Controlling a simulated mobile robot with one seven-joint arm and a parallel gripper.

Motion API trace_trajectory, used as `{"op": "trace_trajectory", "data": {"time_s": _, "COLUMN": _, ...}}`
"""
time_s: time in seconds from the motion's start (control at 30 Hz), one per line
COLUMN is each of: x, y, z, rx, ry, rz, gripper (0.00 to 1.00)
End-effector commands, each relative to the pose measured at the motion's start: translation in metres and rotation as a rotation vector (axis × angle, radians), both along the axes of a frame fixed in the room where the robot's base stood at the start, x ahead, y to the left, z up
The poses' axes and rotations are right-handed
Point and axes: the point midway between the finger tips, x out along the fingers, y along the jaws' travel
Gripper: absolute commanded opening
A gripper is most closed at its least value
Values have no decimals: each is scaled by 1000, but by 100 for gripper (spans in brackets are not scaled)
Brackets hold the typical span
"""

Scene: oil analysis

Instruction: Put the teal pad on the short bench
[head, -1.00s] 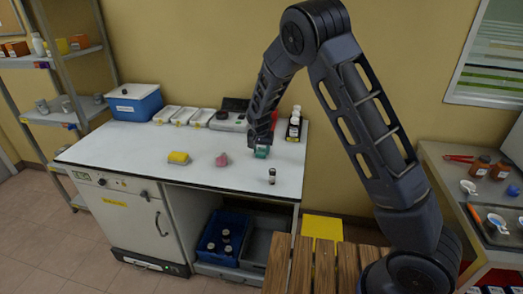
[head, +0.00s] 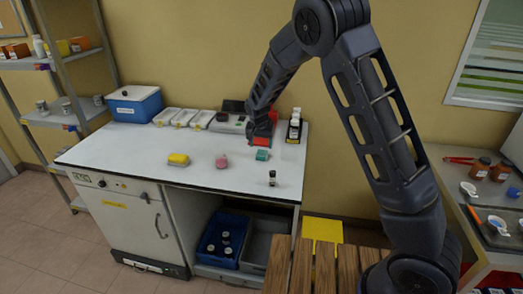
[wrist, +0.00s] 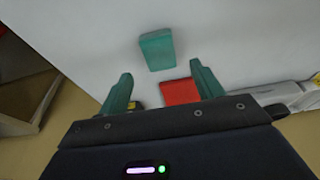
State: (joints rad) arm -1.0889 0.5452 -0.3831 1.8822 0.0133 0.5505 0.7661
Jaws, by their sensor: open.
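The teal pad (head: 262,155) lies on the white-topped bench (head: 225,182), right of the pink item. In the wrist view the teal pad (wrist: 157,48) lies just beyond my fingertips, apart from them. My gripper (wrist: 160,70) is open and empty, with bare bench top and part of a red item between and behind its teal fingers. In the head view my gripper (head: 254,135) is above the back of the bench, beyond the pad, and its fingers are hard to make out. I cannot tell which surface is called the short bench.
A red item (wrist: 180,91) lies close to my right finger. A yellow sponge-like block (head: 178,159), a pink item (head: 221,161) and a small dark vial (head: 272,178) stand on the bench. A slatted wooden surface (head: 310,268) is in front; another bench (head: 450,190) is at right.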

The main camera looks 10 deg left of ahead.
Motion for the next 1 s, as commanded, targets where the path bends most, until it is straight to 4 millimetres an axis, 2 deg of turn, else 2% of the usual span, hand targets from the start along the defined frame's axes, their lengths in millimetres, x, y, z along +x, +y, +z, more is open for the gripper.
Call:
{"op": "trace_trajectory", "data": {"time_s": 0.1, "x": -6, "y": 0, "z": 24, "rx": 2, "ry": -2, "rz": 1, "gripper": 66}}
{"op": "trace_trajectory", "data": {"time_s": 0.3, "x": -13, "y": 0, "z": 50, "rx": 1, "ry": -1, "rz": 0, "gripper": 66}}
{"op": "trace_trajectory", "data": {"time_s": 0.43, "x": -16, "y": -1, "z": 59, "rx": -1, "ry": -1, "rz": 0, "gripper": 66}}
{"op": "trace_trajectory", "data": {"time_s": 0.73, "x": -16, "y": -4, "z": 64, "rx": 1, "ry": 1, "rz": -2, "gripper": 66}}
{"op": "trace_trajectory", "data": {"time_s": 0.87, "x": -12, "y": -27, "z": 80, "rx": 14, "ry": 9, "rz": -11, "gripper": 66}}
{"op": "trace_trajectory", "data": {"time_s": 1.0, "x": -8, "y": -77, "z": 111, "rx": 39, "ry": 26, "rz": -23, "gripper": 66}}
